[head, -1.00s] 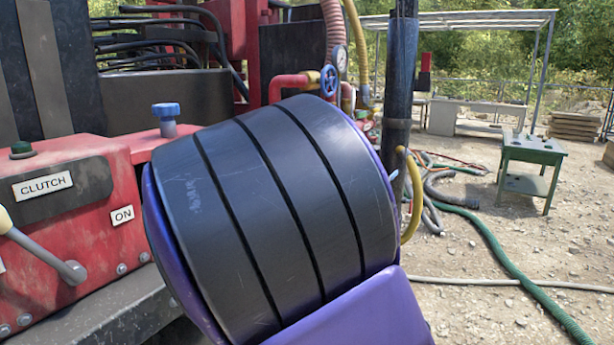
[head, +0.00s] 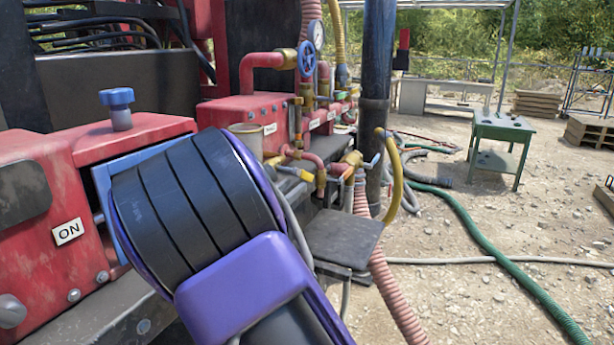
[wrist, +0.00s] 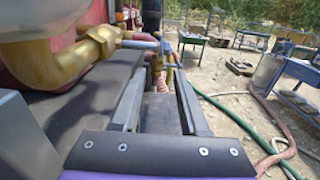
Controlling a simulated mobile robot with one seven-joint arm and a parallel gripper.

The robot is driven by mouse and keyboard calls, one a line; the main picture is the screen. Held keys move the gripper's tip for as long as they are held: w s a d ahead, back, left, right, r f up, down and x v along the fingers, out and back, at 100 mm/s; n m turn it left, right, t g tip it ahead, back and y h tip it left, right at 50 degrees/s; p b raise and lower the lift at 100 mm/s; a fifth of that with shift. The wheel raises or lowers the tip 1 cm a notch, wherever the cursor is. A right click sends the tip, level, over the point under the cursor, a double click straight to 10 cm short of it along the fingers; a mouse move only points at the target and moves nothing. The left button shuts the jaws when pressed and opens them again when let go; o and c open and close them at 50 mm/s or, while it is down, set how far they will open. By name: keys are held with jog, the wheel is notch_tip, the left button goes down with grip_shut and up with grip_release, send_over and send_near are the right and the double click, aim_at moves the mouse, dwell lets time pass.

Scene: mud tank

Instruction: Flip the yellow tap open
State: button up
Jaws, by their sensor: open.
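I cannot tell for sure which is the yellow tap. In the wrist view a brass-yellow pipe fitting (wrist: 92,45) with a blue-grey lever (wrist: 140,44) lies at upper left, just beyond the left finger. My gripper (wrist: 163,68) is open, with two dark fingers apart and nothing between them. In the head view my purple and black arm hides the gripper.
The red machine panel (head: 40,190) with its "ON" label stands at left. A dark flat plate (head: 342,240) and a pink ribbed hose (head: 392,290) sit below the pipes. A green table (head: 502,135) and green hose (head: 470,230) lie on open gravel at right.

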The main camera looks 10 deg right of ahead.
aim_at(307, 175)
jog(key=x, duration=0.9)
grip_shut()
dwell(1.2)
